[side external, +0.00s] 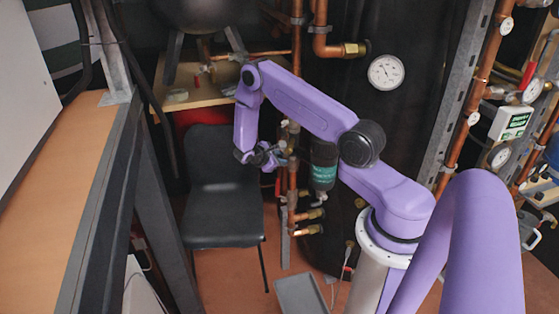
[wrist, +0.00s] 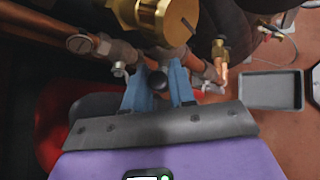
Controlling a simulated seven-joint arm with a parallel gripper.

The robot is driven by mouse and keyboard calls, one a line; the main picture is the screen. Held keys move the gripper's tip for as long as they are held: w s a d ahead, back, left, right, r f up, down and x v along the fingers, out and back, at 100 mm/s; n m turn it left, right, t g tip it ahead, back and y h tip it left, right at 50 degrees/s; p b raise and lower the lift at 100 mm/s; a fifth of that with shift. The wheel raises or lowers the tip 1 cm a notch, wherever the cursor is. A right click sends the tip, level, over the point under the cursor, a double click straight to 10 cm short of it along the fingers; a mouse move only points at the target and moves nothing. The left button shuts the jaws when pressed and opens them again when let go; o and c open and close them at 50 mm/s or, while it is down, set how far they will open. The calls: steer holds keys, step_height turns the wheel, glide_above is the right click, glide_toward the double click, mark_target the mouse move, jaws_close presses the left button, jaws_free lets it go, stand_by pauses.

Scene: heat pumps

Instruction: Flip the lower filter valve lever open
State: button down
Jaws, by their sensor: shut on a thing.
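The filter (side external: 323,165) is a dark cylinder with a teal label, upright beside the copper pipes in the side view. My gripper (side external: 272,152) reaches the pipework just left of it; its jaws are small and partly lost among the pipes there. In the wrist view my gripper (wrist: 159,88) has its two blue fingers closed around a dark round-ended piece, which looks like the valve lever (wrist: 157,80). The lever's shaft is mostly hidden, and I cannot tell its turn angle. A large brass fitting (wrist: 160,16) sits just beyond the fingers.
Copper pipes (wrist: 60,32) run close around the fingers. A brass fitting (wrist: 219,48) is to the right. A black chair (side external: 222,185) stands left of the pipes. A grey tray (side external: 301,294) lies on the floor. A pressure gauge (side external: 386,72) is on the dark tank.

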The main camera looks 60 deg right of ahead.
steer(key=shift+w+d+r, duration=0.15)
steer(key=shift+w, duration=0.05)
steer(key=c, duration=1.1)
jaws_free()
steer(key=shift+o, duration=0.2)
steer(key=shift+s, duration=0.1)
steer(key=v, duration=1.7)
steer(key=shift+a, duration=0.25)
steer(key=shift+r, duration=0.1)
